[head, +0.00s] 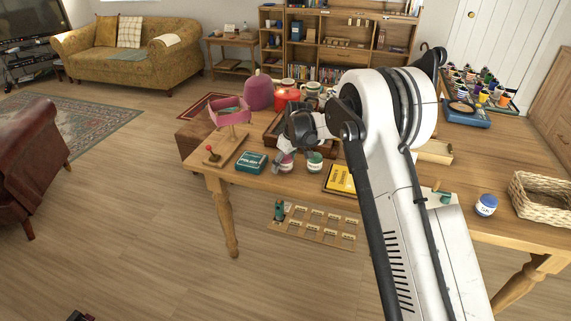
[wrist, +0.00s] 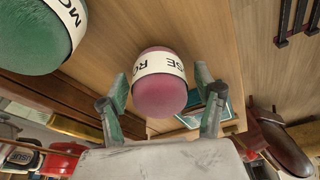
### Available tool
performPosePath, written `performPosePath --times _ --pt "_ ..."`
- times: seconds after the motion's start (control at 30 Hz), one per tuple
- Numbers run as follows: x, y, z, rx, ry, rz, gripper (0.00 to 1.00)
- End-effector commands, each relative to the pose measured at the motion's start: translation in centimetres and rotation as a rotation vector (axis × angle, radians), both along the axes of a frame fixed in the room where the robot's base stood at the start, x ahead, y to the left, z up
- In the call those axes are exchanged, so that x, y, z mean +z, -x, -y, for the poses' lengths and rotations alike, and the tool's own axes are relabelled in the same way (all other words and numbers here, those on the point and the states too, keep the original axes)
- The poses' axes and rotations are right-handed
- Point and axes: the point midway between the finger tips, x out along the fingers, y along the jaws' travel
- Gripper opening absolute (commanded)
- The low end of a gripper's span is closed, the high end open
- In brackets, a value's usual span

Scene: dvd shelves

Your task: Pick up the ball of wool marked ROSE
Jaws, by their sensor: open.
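The ROSE ball of wool (head: 286,165) is pink with a white paper band and sits on the wooden table near its front edge. In the wrist view the ROSE ball (wrist: 160,97) shows close up, its band reading part of ROSE. My gripper (wrist: 162,88) is open, with one finger on each side of the ball in the picture and a small gap showing at both sides.
A teal box (head: 251,163) lies left of the ROSE ball, beside a wooden stand with a red knob (head: 210,151). A yellow box (head: 340,180) lies to the right. A blue ball (head: 486,205) and a wicker basket (head: 540,194) are farther right.

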Motion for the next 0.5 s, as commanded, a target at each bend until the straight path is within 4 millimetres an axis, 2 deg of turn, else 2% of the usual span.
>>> performPosePath --times 0.13,0.17,0.5 --pt "0.04 0.02 -0.01 0.0 0.0 0.0 0.66" --pt "0.05 0.01 -0.02 0.0 0.0 0.0 0.63" --pt "0.06 0.01 -0.01 0.0 0.0 0.0 0.18"
